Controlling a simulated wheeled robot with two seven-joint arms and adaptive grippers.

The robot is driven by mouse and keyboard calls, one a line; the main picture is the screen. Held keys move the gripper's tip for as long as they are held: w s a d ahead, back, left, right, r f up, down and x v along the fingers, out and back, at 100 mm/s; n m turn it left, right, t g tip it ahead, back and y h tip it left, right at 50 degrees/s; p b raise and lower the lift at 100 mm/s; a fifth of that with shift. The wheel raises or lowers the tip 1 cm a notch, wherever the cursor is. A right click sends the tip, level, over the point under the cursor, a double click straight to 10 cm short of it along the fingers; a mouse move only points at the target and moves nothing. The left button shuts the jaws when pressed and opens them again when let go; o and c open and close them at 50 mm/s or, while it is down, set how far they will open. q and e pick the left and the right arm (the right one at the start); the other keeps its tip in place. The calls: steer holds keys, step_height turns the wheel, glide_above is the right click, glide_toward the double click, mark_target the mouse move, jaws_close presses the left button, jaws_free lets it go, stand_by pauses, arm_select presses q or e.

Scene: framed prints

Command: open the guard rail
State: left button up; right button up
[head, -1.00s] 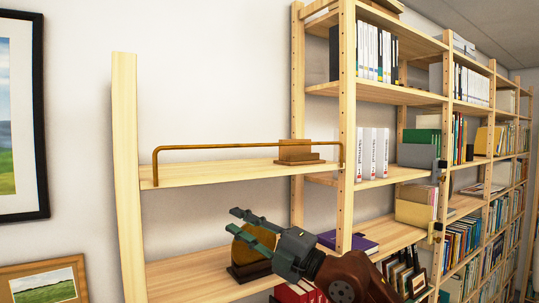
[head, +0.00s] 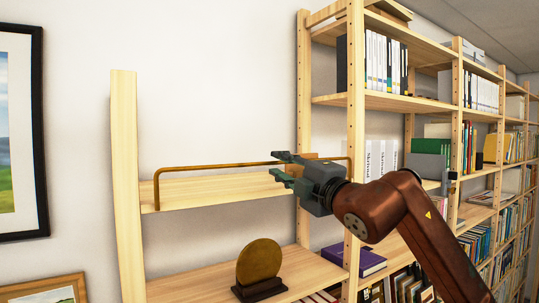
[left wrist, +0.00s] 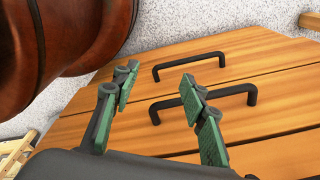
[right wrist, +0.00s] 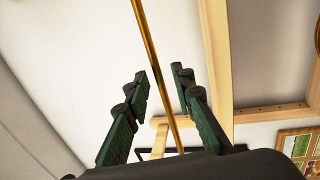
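The guard rail (head: 215,168) is a thin brass-coloured bar with bent-down ends along the front of the upper shelf (head: 235,190). It runs level across the shelf. My right gripper (head: 279,164) is open at the right part of the rail. In the right wrist view the rail (right wrist: 147,40) passes between the open fingers (right wrist: 159,74), with gaps showing on both sides; I cannot tell how deep it sits. My left gripper (left wrist: 157,78) is open and empty in its wrist view, above a wooden surface with black handles. It is not in the head view.
A wooden block (head: 311,156) on the upper shelf is partly hidden by my right gripper. A round golden disc (head: 259,262) on a dark stand is on the lower shelf. A shelf upright (head: 355,120) and a purple book (head: 362,262) are close to my right arm.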

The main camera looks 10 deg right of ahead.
steer(key=shift+p+x, duration=0.35)
steer(key=shift+x, duration=0.65)
steer(key=shift+s, duration=0.15)
steer(key=shift+c, duration=0.9)
jaws_close()
steer(key=shift+f, duration=0.1)
